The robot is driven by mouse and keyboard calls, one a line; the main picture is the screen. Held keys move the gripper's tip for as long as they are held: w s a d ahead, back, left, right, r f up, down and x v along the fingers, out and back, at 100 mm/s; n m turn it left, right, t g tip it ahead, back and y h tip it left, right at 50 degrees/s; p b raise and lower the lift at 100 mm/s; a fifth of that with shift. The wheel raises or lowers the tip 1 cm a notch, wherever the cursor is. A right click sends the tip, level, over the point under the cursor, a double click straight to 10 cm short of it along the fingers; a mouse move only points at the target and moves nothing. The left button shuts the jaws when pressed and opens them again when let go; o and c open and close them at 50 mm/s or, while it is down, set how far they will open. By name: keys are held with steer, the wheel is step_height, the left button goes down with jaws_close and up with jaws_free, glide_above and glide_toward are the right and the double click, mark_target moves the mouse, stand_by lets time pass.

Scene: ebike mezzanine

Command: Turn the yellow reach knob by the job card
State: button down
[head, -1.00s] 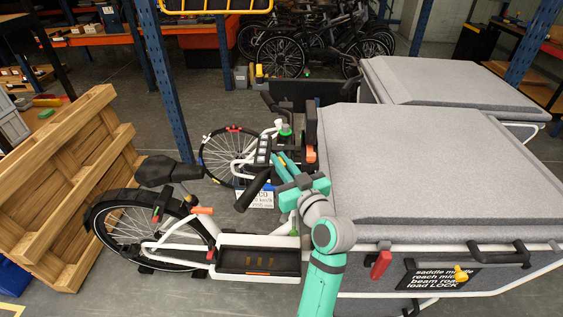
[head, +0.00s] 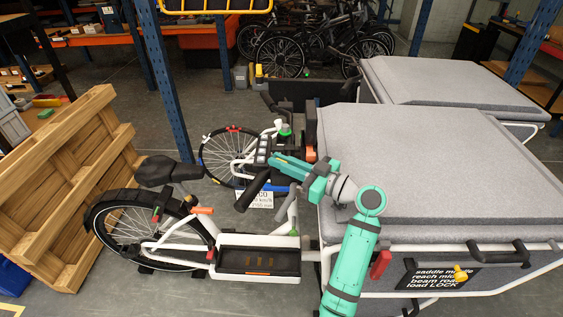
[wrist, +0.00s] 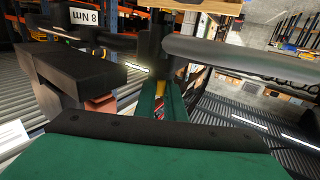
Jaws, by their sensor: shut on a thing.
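The job card (head: 425,279) is a black panel with white text on the side of the grey cargo box, at the lower right of the head view. A yellow knob-like piece (head: 461,273) sticks out in front of it. My gripper (head: 275,160) is far to its left, by the bike's handlebar and stem, pointing left. In the wrist view, the green fingers of my gripper (wrist: 161,98) are close together, with a small yellow piece (wrist: 161,88) between their tips. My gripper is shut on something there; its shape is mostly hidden.
The white bike frame (head: 258,240) and black saddle (head: 167,171) lie left of my arm. The grey box lid (head: 400,150) fills the right. A dark grip (wrist: 240,58) and a dark block (wrist: 80,70) flank my fingers closely. A wooden pallet (head: 75,190) leans at left.

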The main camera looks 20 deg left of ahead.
stand_by(0.3)
steer(key=c, duration=1.8)
jaws_free()
steer(key=shift+c, duration=0.2)
steer(key=shift+r, duration=0.55)
steer(key=r, duration=0.2)
steer(key=shift+s+d+r, duration=0.1)
steer(key=shift+s+r, duration=0.1)
steer(key=shift+r, duration=0.15)
steer(key=s+d+r, duration=0.3)
steer(key=s+r, duration=0.6)
steer(key=s, duration=0.4)
steer(key=shift+d, duration=0.35)
steer(key=shift+r, duration=0.1)
